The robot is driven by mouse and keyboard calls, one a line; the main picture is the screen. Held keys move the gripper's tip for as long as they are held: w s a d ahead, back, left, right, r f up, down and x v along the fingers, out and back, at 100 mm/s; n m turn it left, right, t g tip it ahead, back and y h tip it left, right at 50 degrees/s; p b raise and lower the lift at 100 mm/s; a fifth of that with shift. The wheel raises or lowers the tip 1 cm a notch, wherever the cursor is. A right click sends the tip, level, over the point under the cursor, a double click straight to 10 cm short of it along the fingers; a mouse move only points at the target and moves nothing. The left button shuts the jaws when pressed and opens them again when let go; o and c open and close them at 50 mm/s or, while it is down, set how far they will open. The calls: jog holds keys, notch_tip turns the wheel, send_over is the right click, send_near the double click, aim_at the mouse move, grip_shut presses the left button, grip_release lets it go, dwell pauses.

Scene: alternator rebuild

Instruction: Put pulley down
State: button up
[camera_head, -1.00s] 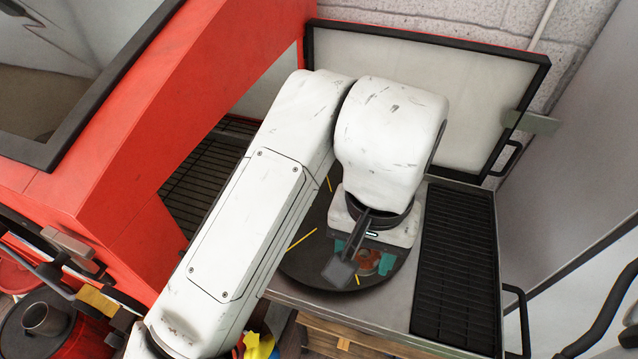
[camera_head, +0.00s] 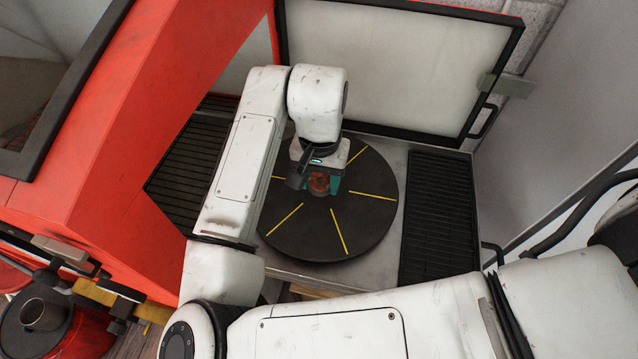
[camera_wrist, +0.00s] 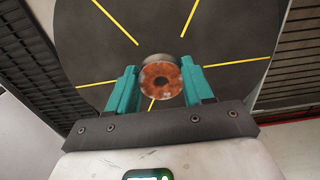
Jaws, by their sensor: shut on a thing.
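The pulley (camera_wrist: 161,79) is a small round part with a rusty orange face, a centre hole and a grey metal rim behind. It also shows in the head view (camera_head: 319,183), partly hidden by my wrist. My gripper (camera_wrist: 163,86) has teal fingers, one on each side of the pulley, and is shut on it. In the head view, my gripper (camera_head: 320,186) is over the back part of a round dark turntable (camera_head: 345,222) with yellow radial lines. I cannot tell whether the pulley touches the turntable.
The turntable sits on a grey metal shelf beside a red cabinet (camera_head: 150,190). Black slatted grates lie to its right (camera_head: 438,220) and left (camera_head: 190,160). An open black-framed door panel (camera_head: 400,65) stands behind. The turntable's front and right are bare.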

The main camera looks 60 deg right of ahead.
aim_at(319, 189)
jog(key=shift+w+d+f, duration=0.15)
jog(key=shift+w+f, duration=0.05)
jog(key=shift+f, duration=1.7)
jog(key=shift+f, duration=0.1)
jog(key=shift+f, duration=0.1)
jog(key=o, duration=1.2)
jog(key=shift+c, duration=0.2)
notch_tip(319, 189, up, 12)
jog(key=shift+r+b, duration=0.25)
jog(key=shift+b, duration=0.1)
